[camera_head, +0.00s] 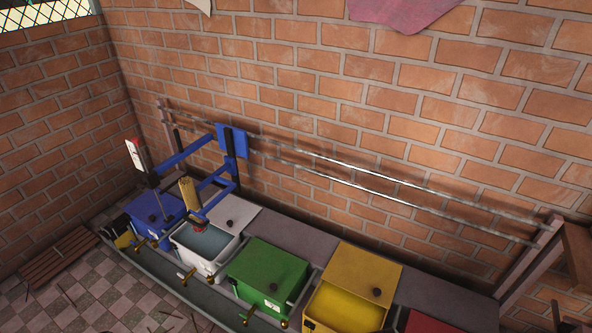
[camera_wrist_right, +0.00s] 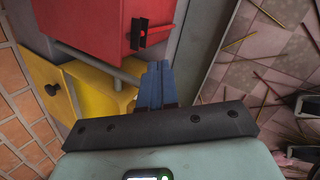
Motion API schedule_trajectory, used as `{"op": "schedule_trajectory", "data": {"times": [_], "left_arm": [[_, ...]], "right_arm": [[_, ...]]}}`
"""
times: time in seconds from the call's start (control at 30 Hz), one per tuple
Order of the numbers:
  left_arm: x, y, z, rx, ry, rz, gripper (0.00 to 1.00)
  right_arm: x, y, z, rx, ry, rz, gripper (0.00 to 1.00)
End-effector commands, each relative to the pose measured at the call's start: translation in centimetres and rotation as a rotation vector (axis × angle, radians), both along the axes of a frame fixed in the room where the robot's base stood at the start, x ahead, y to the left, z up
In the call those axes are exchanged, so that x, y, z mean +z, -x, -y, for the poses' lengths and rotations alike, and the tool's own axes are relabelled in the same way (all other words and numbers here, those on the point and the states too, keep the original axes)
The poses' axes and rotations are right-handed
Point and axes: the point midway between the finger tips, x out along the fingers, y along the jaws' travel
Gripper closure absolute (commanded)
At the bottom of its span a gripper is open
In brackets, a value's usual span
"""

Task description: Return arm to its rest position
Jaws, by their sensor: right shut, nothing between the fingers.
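My right gripper (camera_wrist_right: 154,84) shows in the right wrist view, its two blue fingers closed together with nothing between them. The fingers point toward the gap between a red box (camera_wrist_right: 90,22) and a yellow box (camera_wrist_right: 95,90). I cannot tell whether they touch either box. The red box has a black handle (camera_wrist_right: 148,34) on its side. Neither gripper shows in the head view, and my left gripper is in no view.
Blue (camera_head: 157,212), white (camera_head: 208,258), green (camera_head: 266,273) and yellow (camera_head: 362,280) boxes stand along the brick wall. A blue frame (camera_head: 232,155) is at the metal rails (camera_head: 345,178). Thin sticks lie on the tiled floor (camera_wrist_right: 268,62).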

Motion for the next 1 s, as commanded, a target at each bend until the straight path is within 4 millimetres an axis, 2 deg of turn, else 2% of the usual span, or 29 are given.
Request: {"op": "schedule_trajectory", "data": {"times": [0.03,0.1,0.2,0.4,0.53,0.57,0.6,0.87,1.0], "left_arm": [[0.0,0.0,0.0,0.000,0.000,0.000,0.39],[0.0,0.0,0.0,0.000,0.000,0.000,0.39],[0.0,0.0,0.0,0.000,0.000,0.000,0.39],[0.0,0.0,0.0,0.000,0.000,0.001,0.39],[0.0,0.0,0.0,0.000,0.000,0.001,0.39],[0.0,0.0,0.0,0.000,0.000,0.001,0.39],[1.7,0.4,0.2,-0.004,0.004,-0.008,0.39],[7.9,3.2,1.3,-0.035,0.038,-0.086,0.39],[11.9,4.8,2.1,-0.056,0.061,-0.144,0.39]], "right_arm": [[-0.1,2.7,-1.4,-0.225,-0.127,0.005,1.00],[0.1,5.7,-4.3,-0.529,-0.292,0.009,1.00],[1.4,8.2,-8.4,-0.890,-0.482,0.005,1.00],[5.6,10.2,-15.0,-1.409,-0.739,-0.036,1.00],[8.8,10.8,-18.3,-1.673,-0.857,-0.079,1.00],[9.6,11.0,-18.9,-1.730,-0.881,-0.090,1.00],[10.9,11.5,-19.0,-1.713,-0.864,-0.101,1.00],[16.9,14.2,-20.1,-1.713,-0.814,-0.194,1.00],[20.8,15.7,-20.8,-1.716,-0.778,-0.260,1.00]]}}
